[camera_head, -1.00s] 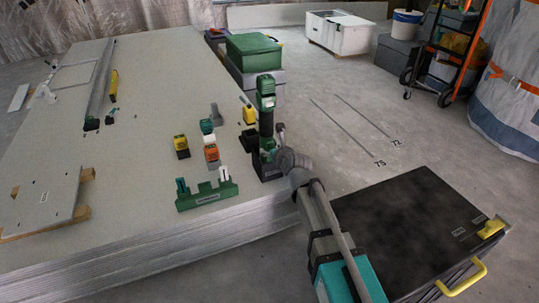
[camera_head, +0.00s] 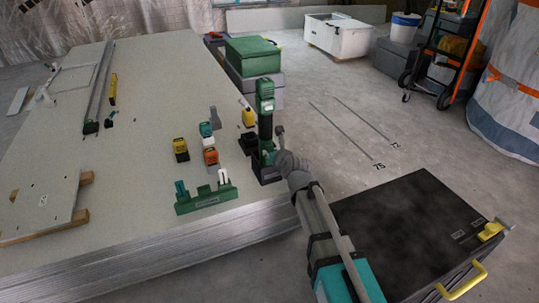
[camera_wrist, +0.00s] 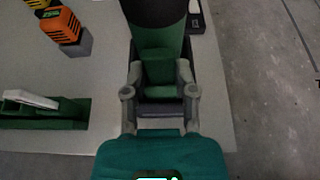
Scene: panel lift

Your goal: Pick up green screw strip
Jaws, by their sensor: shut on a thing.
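My gripper (camera_wrist: 160,97) has its two grey fingers closed around a green block (camera_wrist: 158,65) at the lower part of an upright green-and-black tool (camera_head: 265,110). The tool stands at the right edge of the large board stack. I cannot tell whether this block is a screw strip or part of the tool. In the head view my gripper (camera_head: 279,150) is at the tool's right side, and its fingertips are partly hidden. A green rack (camera_head: 205,200) to the left holds a teal strip (camera_head: 181,188) and a white strip (camera_head: 222,178).
Orange (camera_head: 210,156) and yellow (camera_head: 181,149) battery-like blocks stand behind the rack. A green case (camera_head: 252,56) sits behind the tool. A black-topped box (camera_head: 415,225) with yellow handles stands at the right. The grey floor between is clear.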

